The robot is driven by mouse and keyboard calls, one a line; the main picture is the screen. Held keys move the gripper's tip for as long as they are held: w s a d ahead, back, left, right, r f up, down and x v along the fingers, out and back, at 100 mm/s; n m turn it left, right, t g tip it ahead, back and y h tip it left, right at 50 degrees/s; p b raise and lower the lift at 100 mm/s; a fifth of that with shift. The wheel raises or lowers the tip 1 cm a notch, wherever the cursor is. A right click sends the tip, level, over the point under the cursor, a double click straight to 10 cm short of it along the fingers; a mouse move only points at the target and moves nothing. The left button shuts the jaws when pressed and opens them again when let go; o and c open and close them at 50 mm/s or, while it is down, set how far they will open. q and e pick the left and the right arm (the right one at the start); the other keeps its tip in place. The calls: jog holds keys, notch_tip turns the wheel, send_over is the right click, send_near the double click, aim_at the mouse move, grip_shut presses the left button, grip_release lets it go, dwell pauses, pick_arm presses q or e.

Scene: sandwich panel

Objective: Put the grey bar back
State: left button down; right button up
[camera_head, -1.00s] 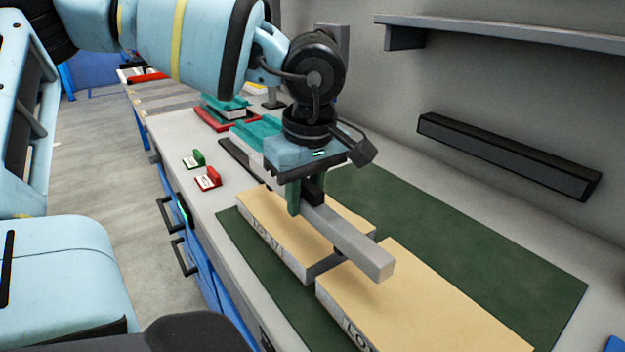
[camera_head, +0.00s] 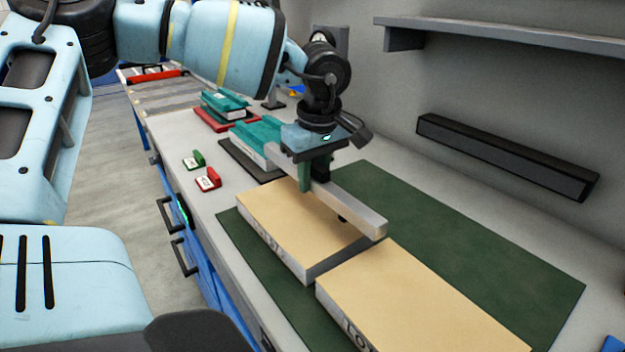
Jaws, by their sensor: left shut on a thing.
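The grey bar (camera_head: 352,208) is a long, square-sided light grey bar. My left gripper (camera_head: 318,182) is shut on it, with green fingers around its middle to rear part. The bar is held over the far side of the rear tan-topped block (camera_head: 290,222), its near end by the far corner of the front tan-topped block (camera_head: 415,295). I cannot tell for sure whether it touches either block. A small dark piece shows under the bar. My right gripper is not in view.
Both blocks lie on a dark green mat (camera_head: 480,245), bare on its far side. A black bar-shaped ledge (camera_head: 505,158) and a grey shelf (camera_head: 500,32) are on the wall. Teal pieces (camera_head: 258,135), a red tag (camera_head: 209,179) and a green tag (camera_head: 194,160) are behind on the counter.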

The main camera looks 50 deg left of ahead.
pick_arm(q)
jog(key=shift+f, duration=1.1)
jog(key=shift+f, duration=0.2)
jog(key=c, duration=1.2)
grip_release()
jog(key=shift+s, duration=0.1)
jog(key=shift+o, duration=0.2)
